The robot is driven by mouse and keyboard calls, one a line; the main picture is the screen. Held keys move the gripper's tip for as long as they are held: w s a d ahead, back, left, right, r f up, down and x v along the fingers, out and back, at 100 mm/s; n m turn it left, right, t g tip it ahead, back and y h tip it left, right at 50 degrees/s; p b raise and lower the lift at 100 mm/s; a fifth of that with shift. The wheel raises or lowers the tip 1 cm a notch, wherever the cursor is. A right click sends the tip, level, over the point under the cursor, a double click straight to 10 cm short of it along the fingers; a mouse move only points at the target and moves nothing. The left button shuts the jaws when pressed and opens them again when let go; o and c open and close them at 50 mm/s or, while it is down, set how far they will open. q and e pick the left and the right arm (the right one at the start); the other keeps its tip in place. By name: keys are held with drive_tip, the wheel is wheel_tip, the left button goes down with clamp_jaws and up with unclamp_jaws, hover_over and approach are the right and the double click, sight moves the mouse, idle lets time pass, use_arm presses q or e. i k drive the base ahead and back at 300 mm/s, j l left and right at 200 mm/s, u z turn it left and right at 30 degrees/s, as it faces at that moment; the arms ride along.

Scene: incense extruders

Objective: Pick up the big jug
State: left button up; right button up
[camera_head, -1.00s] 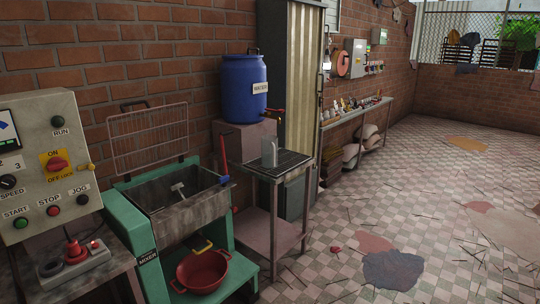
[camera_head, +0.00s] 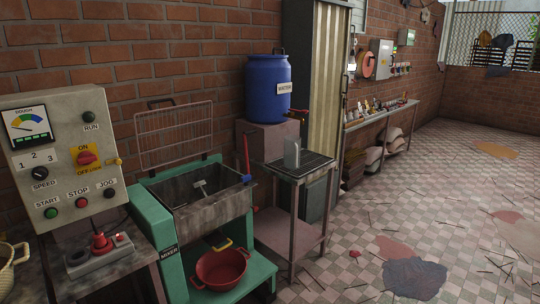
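A grey metal jug (camera_head: 292,153) stands upright on the dark slatted top of a small metal stand (camera_head: 309,168), right of the mixer. It is the only jug I can make out, and nothing touches it. Neither of my grippers shows in the head view.
A blue water barrel (camera_head: 268,90) with a tap stands on a block behind the stand. The green mixer (camera_head: 157,232) with a grey trough and a red basin (camera_head: 221,268) is to the left, beside a control panel (camera_head: 62,150). The tiled floor (camera_head: 420,210) at right is open, with scattered sticks and stains.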

sight(292, 143)
drive_tip(key=i+l+u, duration=0.15)
drive_tip(key=i+u, duration=0.3)
drive_tip(key=i+l+u, duration=0.2)
drive_tip(key=u, duration=0.2)
drive_tip(key=i+l+u, duration=0.1)
drive_tip(key=i+l, duration=0.35)
drive_tip(key=l, duration=0.2)
drive_tip(key=i+l+u, duration=0.25)
drive_tip(key=i+l, duration=0.2)
drive_tip(key=l, duration=0.25)
drive_tip(key=i+l, duration=0.2)
drive_tip(key=l, duration=0.2)
drive_tip(key=u, duration=0.05)
